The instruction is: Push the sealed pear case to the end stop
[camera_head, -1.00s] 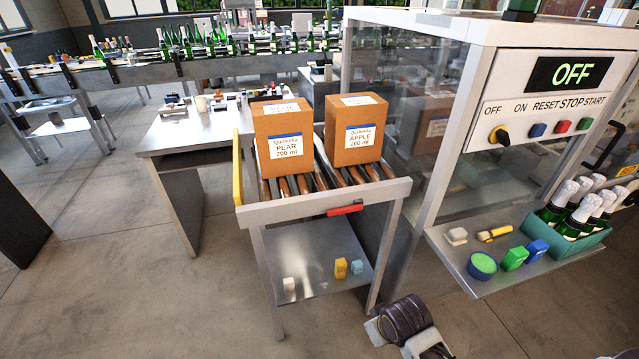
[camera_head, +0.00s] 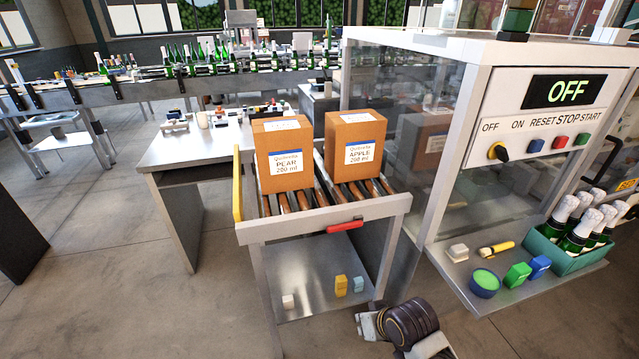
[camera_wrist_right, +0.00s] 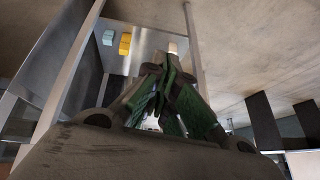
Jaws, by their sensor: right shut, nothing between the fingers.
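The pear case (camera_head: 284,163), a brown carton labelled "PEAR 200 ml", stands upright on the left half of the roller table (camera_head: 300,221). The apple case (camera_head: 352,148) stands to its right with a narrow gap between them. A yellow bar (camera_head: 238,185) runs along the table's left edge; I cannot tell whether it is the end stop. My right gripper (camera_head: 368,323) is low at the bottom, in front of and below the table, well apart from both cases. In the right wrist view its green-padded fingers (camera_wrist_right: 171,62) are shut and empty. My left gripper is not in view.
A red handle (camera_head: 345,226) sits on the table's front rail. Below is a shelf (camera_head: 310,275) with small blocks. Floor at left is clear.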

